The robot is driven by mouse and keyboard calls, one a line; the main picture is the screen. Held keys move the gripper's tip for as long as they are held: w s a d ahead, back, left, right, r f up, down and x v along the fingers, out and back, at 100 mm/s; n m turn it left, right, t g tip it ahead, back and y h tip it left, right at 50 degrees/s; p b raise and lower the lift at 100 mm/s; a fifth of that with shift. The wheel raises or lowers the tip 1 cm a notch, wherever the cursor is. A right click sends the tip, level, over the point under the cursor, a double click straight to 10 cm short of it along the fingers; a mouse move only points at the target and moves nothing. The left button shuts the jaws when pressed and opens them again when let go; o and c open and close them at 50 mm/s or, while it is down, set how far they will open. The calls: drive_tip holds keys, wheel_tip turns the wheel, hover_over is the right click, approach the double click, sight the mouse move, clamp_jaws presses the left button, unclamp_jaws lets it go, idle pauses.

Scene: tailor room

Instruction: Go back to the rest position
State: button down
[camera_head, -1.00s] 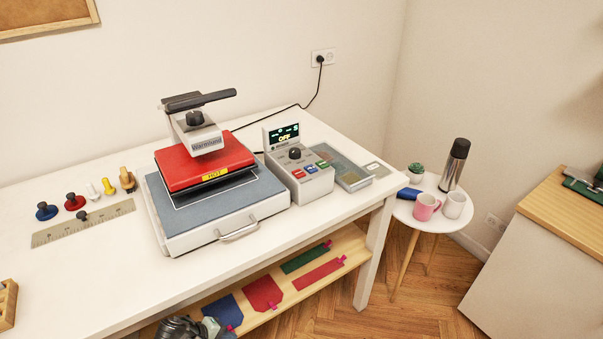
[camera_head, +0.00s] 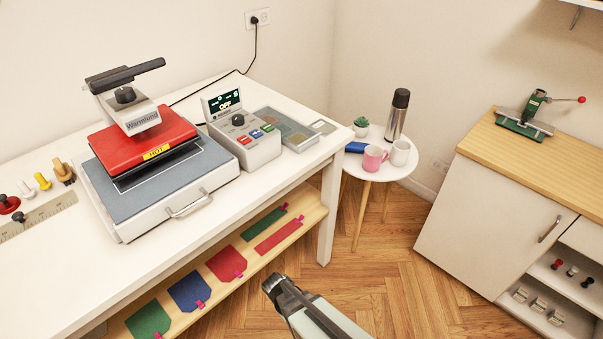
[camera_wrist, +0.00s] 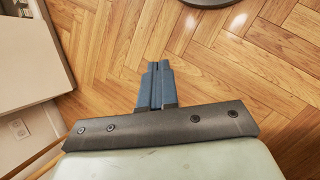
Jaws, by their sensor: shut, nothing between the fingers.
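My gripper shows in the wrist view (camera_wrist: 156,84) with its two blue fingers together and nothing between them, over bare wooden floor. In the head view part of my arm's end (camera_head: 290,293) shows at the bottom middle, in front of the white table and over the floor. The fingertips cannot be made out there. It touches nothing that I can see.
The white table (camera_head: 60,270) at the left bears a heat press (camera_head: 150,140) with a HOT label and a control box (camera_head: 238,138) reading OFF. Coloured pieces lie on its lower shelf (camera_head: 310,210). A round side table (camera_head: 400,168) and a cabinet (camera_head: 480,215) stand right. The floor between is clear.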

drive_tip(key=s+d+f+m+g+y, duration=0.2)
drive_tip(key=s+d+m, duration=0.1)
drive_tip(key=s+d, duration=0.4)
drive_tip(key=s+d+f+m+g+y, duration=0.2)
drive_tip(key=s+d+f+m+y, duration=0.1)
drive_tip(key=s+d, duration=0.5)
drive_tip(key=shift+d+y, duration=0.25)
drive_tip(key=shift+y, duration=0.05)
